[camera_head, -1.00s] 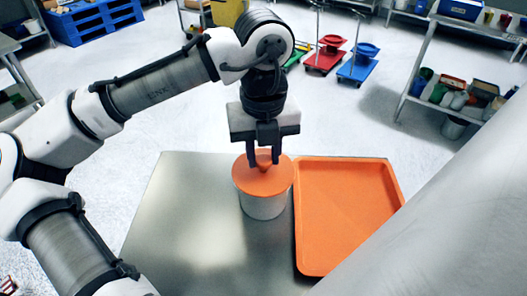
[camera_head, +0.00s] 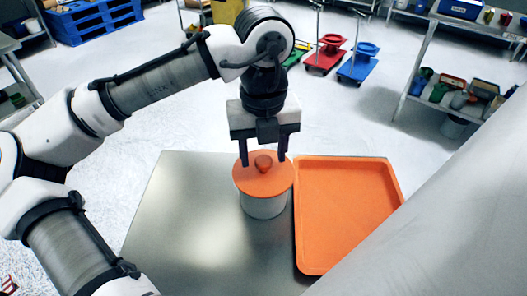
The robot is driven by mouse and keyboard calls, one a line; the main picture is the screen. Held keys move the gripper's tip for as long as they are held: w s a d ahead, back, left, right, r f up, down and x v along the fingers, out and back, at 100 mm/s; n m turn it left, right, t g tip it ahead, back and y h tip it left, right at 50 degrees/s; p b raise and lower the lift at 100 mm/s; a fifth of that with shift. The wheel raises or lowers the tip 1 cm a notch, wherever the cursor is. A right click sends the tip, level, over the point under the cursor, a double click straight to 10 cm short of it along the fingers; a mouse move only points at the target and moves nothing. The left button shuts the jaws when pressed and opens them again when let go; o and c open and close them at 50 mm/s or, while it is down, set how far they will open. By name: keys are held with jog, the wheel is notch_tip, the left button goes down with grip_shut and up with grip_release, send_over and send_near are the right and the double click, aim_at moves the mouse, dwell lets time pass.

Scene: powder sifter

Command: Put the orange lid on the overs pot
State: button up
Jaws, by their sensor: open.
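The orange lid (camera_head: 255,182) with its round knob (camera_head: 264,162) sits on top of the white pot (camera_head: 263,207). The lid looks level and covers the pot's mouth. The pot stands upright on the metal table, just left of the orange tray. My gripper (camera_head: 263,163) is open above the lid, with one finger on each side of the knob and clear gaps between. It holds nothing. The lid hides the inside of the pot.
The orange tray (camera_head: 340,255) lies empty on the right of the metal table (camera_head: 175,235). The table is bare left of and in front of the pot. Farther back on the floor stand red (camera_head: 322,60) and blue (camera_head: 356,70) dollies and a shelf rack at right.

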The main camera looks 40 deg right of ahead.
aim_at(263, 160)
notch_tip(263, 160, up, 12)
jog(key=shift+f, duration=0.15)
dwell(0.7)
